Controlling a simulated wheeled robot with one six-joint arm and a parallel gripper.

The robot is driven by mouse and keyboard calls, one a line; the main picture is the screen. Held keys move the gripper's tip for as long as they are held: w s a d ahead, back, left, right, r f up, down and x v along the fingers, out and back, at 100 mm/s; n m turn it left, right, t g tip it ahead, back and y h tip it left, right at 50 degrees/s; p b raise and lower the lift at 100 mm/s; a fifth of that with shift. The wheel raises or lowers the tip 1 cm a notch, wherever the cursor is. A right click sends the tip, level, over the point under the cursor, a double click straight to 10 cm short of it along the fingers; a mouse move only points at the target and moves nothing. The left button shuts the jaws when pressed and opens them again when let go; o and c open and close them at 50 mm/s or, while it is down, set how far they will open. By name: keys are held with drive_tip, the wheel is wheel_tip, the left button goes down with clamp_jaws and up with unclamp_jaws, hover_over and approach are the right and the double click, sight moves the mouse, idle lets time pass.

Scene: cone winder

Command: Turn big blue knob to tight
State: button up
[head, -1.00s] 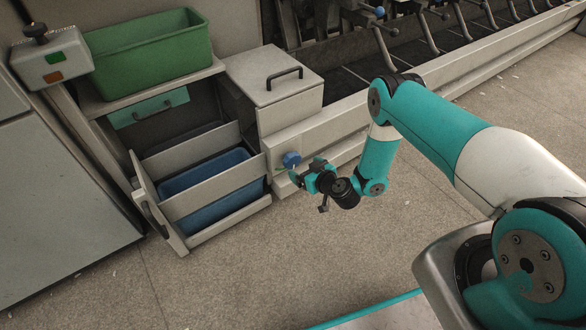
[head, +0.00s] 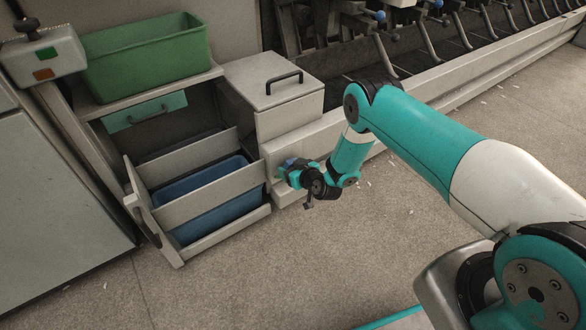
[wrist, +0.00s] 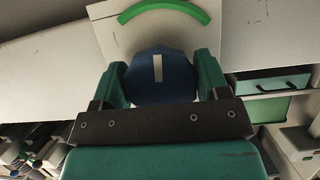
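The big blue knob (wrist: 160,76) sits on the pale machine panel, with a white mark pointing straight up in the wrist view. A green arc (wrist: 165,8) is on the panel above it. My gripper (wrist: 163,82) has one finger on each side of the knob. I see no clear gap between fingers and knob, but cannot tell whether they press on it. In the head view the knob (head: 287,163) is partly hidden by my gripper (head: 291,173). No wording beside the knob is readable.
An open drawer with a blue bin (head: 205,197) stands left of the knob. A green bin (head: 146,57) is on the shelf above. A lidded grey box (head: 270,82) with a black handle stands above the knob. The floor in front is clear.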

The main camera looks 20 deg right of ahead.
drive_tip(key=c, duration=0.4)
drive_tip(key=o, duration=0.9)
drive_tip(key=p+v, duration=1.3)
drive_tip(key=v, duration=0.4)
drive_tip(key=shift+s+d+r, duration=0.1)
drive_tip(key=shift+s+d, duration=0.05)
drive_tip(key=shift+d, duration=0.1)
